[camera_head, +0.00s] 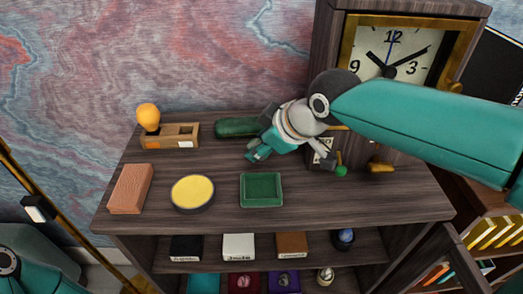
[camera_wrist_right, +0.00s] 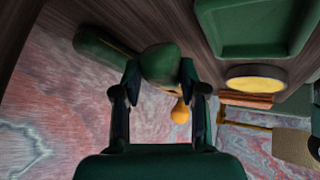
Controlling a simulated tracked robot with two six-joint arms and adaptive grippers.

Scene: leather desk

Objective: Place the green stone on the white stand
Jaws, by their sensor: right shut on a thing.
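The green stone (camera_wrist_right: 160,62) is a smooth, rounded, dark green piece in the right wrist view. My right gripper (camera_wrist_right: 160,80) is shut on it, with one finger on each side. In the head view my right gripper (camera_head: 262,135) is over the desk top, behind the green tray, and partly hidden by its own wrist. I cannot make out the stone there. The white stand (camera_head: 239,246) is a small white block with a label on its front. It is on the shelf below the desk top. My left gripper is not in view.
A black stand (camera_head: 186,248) and a brown stand (camera_head: 291,245) flank the white one. On top are a green tray (camera_head: 261,203), a yellow disc (camera_head: 193,191), a brick (camera_head: 130,188), a dark green cylinder (camera_head: 232,128) and a clock (camera_head: 400,60). The desk top overhangs the stands.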

